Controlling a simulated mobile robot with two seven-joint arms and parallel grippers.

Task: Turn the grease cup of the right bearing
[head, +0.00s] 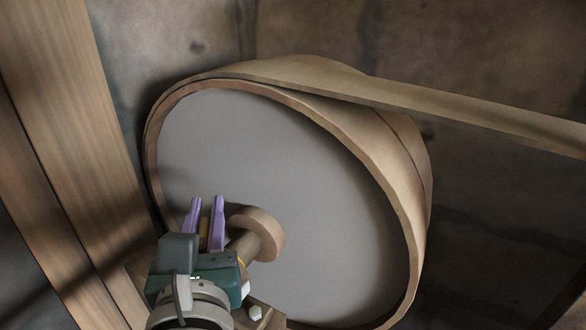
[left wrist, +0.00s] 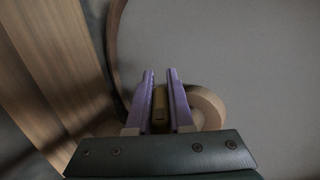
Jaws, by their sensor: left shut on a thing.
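A small brass-coloured grease cup (head: 204,232) sits between the purple fingers of my left gripper (head: 206,212) in the head view. In the left wrist view, the grease cup (left wrist: 160,108) stands between the two fingers of my left gripper (left wrist: 160,90), which is shut on it. The bearing under the cup is mostly hidden by my gripper; a bolt head (head: 254,313) shows at its lower right. My right gripper is in neither view.
A large pulley (head: 270,165) with a grey face stands right behind the gripper. Its shaft (head: 244,243) and round collar (head: 268,232) are just to the right. A flat belt (head: 450,99) runs off right. Wooden posts (head: 70,120) stand on the left.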

